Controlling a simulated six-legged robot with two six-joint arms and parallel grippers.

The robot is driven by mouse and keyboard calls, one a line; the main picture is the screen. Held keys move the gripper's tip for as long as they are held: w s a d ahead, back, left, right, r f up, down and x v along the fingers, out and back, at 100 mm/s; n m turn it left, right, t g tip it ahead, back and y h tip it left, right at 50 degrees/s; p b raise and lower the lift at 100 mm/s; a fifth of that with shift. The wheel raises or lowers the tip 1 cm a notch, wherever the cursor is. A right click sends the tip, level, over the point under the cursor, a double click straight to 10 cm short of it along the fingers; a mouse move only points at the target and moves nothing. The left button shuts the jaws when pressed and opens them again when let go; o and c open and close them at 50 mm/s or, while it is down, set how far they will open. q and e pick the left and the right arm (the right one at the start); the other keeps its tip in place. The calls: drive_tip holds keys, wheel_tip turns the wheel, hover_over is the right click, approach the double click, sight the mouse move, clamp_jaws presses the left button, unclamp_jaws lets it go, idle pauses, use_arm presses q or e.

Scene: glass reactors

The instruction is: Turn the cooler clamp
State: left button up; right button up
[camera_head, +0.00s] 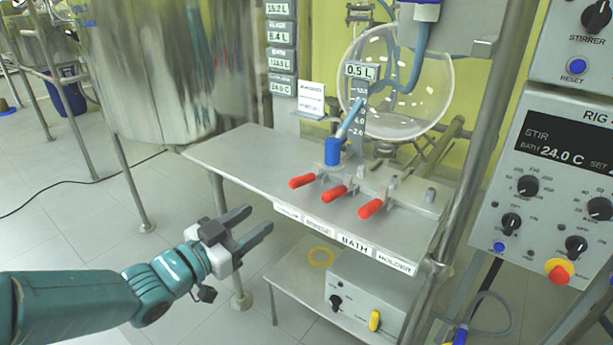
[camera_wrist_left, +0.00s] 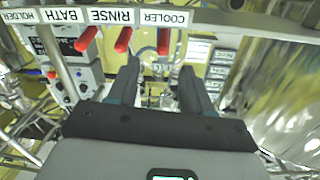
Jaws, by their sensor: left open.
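The cooler clamp shows as the leftmost red handle (camera_head: 302,181) on the steel shelf in the head view. In the wrist view its red handle (camera_wrist_left: 163,41) hangs by the COOLER label (camera_wrist_left: 164,18), beyond and between my fingertips. My left gripper (camera_head: 259,221) is open and empty, in front of and lower than the shelf's front edge, to the left of the clamp. Its two dark fingers also show in the wrist view (camera_wrist_left: 160,70), apart from the handle. My right gripper is not in view.
Two similar red handles, the middle one (camera_head: 334,192) and the right one (camera_head: 371,208), stand close beside it. A blue-capped fitting (camera_head: 333,151) rises behind. A large steel vessel (camera_head: 165,70) stands left, a control panel (camera_head: 550,170) right. A grey box (camera_head: 370,295) sits on the lower shelf.

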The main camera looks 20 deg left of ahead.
use_arm(q)
drive_tip(key=r, duration=0.1)
drive_tip(key=b, duration=0.2)
approach(313, 173)
drive_tip(key=x, duration=0.5)
drive_tip(key=shift+d+r, duration=0.15)
drive_tip(key=shift+d, duration=0.2)
clamp_jaws()
